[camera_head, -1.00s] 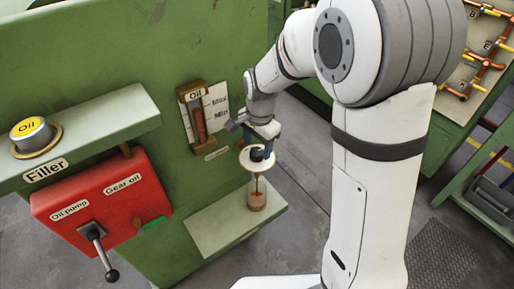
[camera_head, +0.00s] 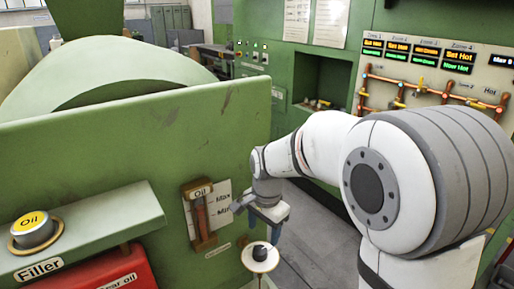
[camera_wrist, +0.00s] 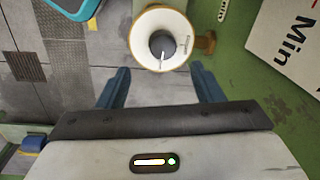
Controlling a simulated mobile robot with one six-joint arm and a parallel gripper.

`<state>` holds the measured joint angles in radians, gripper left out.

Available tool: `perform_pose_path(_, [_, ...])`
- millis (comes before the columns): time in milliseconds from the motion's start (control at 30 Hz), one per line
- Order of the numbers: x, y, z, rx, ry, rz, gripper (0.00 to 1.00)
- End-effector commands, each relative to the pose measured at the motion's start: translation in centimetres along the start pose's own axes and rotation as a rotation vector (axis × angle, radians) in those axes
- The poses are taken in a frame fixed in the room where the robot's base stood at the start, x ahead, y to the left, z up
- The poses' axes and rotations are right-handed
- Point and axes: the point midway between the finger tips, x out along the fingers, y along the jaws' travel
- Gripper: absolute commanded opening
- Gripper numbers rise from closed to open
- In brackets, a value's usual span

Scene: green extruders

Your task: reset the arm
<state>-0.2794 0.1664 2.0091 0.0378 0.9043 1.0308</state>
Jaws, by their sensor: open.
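My arm reaches from the right toward the green machine wall in the head view. My gripper (camera_head: 268,215) points down beside the oil gauge, just above a white round dish with a dark knob (camera_head: 260,257). In the wrist view, my gripper (camera_wrist: 160,85) has its two blue fingers wide apart, with nothing between them. The white dish with its dark knob (camera_wrist: 162,43) lies beyond the fingertips there, apart from them.
The oil gauge (camera_head: 199,213) with its Max/Min plate is on the green wall (camera_head: 100,150) close to my gripper. A filler shelf (camera_head: 100,230) with a yellow oil cap (camera_head: 30,226) juts out at left. A control panel (camera_head: 440,70) stands behind. Grey floor (camera_head: 320,225) is open between.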

Motion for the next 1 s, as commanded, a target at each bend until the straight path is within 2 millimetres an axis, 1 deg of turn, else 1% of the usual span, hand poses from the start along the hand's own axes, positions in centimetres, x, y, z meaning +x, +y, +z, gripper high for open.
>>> perform_pose_path(67, [-1.1,1.5,-0.1,-0.043,0.011,-0.011,0.6])
perform_pose_path(167, [-2.8,4.7,-0.2,-0.145,0.034,-0.027,0.6])
perform_pose_path(300, [-4.9,10.2,0.4,-0.332,0.079,-0.045,0.6])
perform_pose_path(367, [-5.5,12.5,0.9,-0.413,0.1,-0.048,0.6])
perform_pose_path(400, [-5.8,14.0,1.2,-0.466,0.114,-0.048,0.6])
perform_pose_path(500, [-6.1,17.1,2.2,-0.587,0.146,-0.044,0.6])
perform_pose_path(600, [-6.1,19.4,3.0,-0.68,0.171,-0.036,0.6])
perform_pose_path(700, [-6.0,20.8,3.6,-0.743,0.187,-0.03,0.6])
perform_pose_path(800, [-6.0,21.5,3.9,-0.772,0.193,-0.026,0.6])
perform_pose_path(1000, [-5.9,21.6,3.9,-0.781,0.194,-0.025,0.6])
